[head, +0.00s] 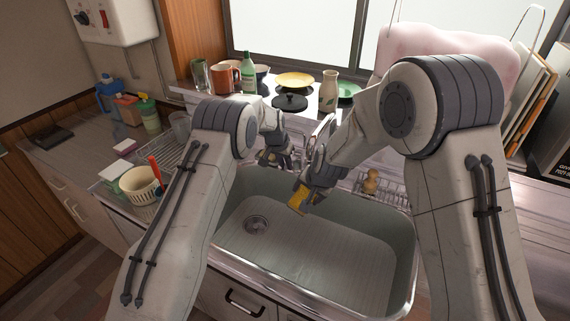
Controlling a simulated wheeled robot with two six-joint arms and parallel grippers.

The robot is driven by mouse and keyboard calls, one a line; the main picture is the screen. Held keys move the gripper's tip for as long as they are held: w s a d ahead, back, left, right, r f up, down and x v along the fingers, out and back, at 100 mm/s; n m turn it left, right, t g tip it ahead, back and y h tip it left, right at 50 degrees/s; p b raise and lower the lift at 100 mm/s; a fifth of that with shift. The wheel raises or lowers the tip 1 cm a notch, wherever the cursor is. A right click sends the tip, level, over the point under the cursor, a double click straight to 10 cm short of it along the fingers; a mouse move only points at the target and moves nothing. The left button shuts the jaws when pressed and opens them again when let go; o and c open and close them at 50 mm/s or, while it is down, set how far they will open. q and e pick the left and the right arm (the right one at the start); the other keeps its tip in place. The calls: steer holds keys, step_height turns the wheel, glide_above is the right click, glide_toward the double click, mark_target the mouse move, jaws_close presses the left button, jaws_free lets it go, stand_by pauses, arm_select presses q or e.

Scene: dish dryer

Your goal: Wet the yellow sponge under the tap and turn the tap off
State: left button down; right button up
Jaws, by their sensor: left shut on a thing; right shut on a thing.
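The yellow sponge (298,202) hangs over the back part of the sink (320,245), its lower end showing below the fingers. My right gripper (304,190) is shut on it. My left gripper (271,159) is shut at the sink's back left rim, by the tap. What its fingers hold is largely hidden; it looks like part of the tap. A bright metal piece, seemingly the tap (324,128), shows between my two arms, mostly covered by my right arm. I cannot make out any running water.
A wire rack (182,152) and a cream basket (141,185) stand left of the sink. Behind are a green bottle (248,75), a yellow plate (294,79) and a beige vase (329,90). A brown object (371,181) sits at the right rim. The basin floor is clear.

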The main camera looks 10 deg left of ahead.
stand_by(0.4)
arm_select(q)
steer(key=shift+w+r+g, duration=0.15)
steer(key=shift+r+g, duration=0.45)
steer(key=c, duration=0.8)
jaws_free()
steer(key=shift+o, duration=0.2)
steer(key=d+v, duration=0.1)
steer(key=v, duration=1)
steer(key=shift+a+r, duration=0.3)
steer(key=shift+r, duration=0.2)
